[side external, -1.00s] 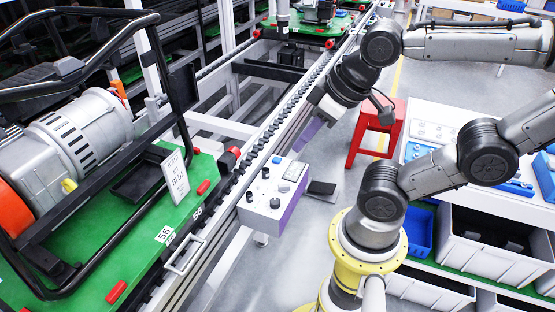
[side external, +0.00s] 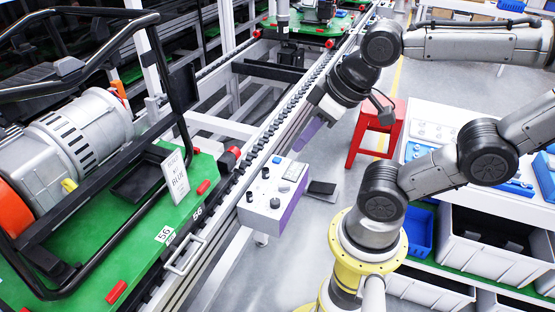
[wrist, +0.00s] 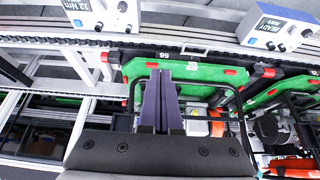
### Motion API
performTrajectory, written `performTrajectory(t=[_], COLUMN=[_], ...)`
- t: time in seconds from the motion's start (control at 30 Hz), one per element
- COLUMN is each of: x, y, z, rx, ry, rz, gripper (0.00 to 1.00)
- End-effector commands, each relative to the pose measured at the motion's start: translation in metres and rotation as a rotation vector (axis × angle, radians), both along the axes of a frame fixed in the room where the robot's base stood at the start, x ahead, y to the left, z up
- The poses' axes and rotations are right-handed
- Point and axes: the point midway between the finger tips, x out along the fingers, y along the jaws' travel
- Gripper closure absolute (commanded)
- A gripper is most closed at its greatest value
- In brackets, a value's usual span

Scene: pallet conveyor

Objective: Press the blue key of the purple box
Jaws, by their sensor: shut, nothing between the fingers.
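The purple box (side external: 267,217) is a control box with a pale top and purple side, mounted beside the conveyor rail in the side external view. Its top has several dark knobs, a small display (side external: 295,171) and a small bluish spot (side external: 277,160) near the back edge that may be the blue key; it is too small to be sure. My gripper (side external: 307,135) has purple fingers and hangs above and behind the box, apart from it. In the wrist view the fingers (wrist: 162,90) are together and empty, over the conveyor.
A green pallet (side external: 150,250) with a motor (side external: 75,140) in a black frame stands left, with a lettered white sign (side external: 174,177). A red stool (side external: 375,135) stands behind my arm. The wrist view shows two blue-sided boxes, one reading 12 Nm (wrist: 100,14), one READY (wrist: 280,27).

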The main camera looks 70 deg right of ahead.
Motion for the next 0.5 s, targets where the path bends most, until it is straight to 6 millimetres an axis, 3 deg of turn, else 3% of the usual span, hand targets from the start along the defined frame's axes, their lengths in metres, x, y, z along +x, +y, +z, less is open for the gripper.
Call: performTrajectory(t=[0.17,0.27,0.5], x=[0.006,0.023,0.097], y=[-0.003,-0.014,-0.073], z=[0.0,0.0,-0.012], rx=[-0.001,-0.007,-0.022], ry=[-0.002,-0.011,-0.071], rz=[-0.021,-0.081,-0.338], gripper=[1.0,1.0,1.0])
